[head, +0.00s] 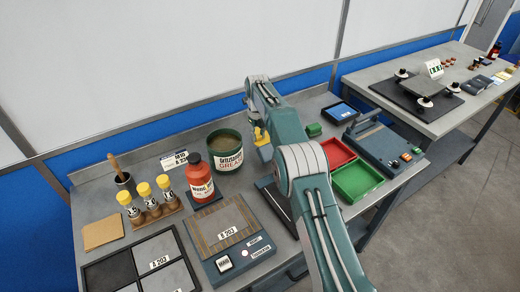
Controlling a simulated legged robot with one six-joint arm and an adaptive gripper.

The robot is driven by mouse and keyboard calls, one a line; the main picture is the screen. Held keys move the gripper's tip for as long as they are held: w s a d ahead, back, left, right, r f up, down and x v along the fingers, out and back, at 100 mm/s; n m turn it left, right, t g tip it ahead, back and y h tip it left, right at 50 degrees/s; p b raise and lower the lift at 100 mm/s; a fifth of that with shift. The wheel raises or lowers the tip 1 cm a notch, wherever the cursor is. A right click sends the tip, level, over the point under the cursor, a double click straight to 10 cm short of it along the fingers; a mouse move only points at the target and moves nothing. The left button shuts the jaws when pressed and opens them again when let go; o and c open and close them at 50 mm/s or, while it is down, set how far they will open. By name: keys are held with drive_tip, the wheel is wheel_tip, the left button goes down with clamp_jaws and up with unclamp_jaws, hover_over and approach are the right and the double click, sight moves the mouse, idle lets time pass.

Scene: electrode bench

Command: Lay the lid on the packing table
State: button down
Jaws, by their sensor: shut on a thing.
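My arm reaches over the bench, and my gripper (258,134) hangs from its far end, just right of the green grease tin (229,160). The gripper is small and partly hidden by my own arm. It is shut on what looks like the lid (265,153), a small blue-grey piece showing below a yellow part. The lid's full shape cannot be made out. The grease tin stands upright, its top open and brownish inside. Which surface is the packing table is not marked; a second grey table (447,118) stands at the right.
A red bottle (200,184) stands left of the tin, with yellow-capped jars (144,194) farther left. Red (336,152) and green (358,180) trays lie right of my arm. The second table holds a black platform (405,99) and small parts. A gap separates the tables.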

sight(256, 155)
drive_tip(key=f, duration=0.3)
drive_tip(key=a+f, duration=0.1)
drive_tip(key=f, duration=0.1)
drive_tip(key=shift+a+f, duration=0.15)
drive_tip(key=shift+f, duration=0.5)
drive_tip(key=shift+d, duration=0.35)
drive_tip(key=c, duration=0.7)
unclamp_jaws()
drive_tip(key=shift+o, duration=1.2)
drive_tip(key=shift+a, duration=0.2)
wheel_tip(256, 155, up, 12)
drive_tip(key=shift+r, duration=0.1)
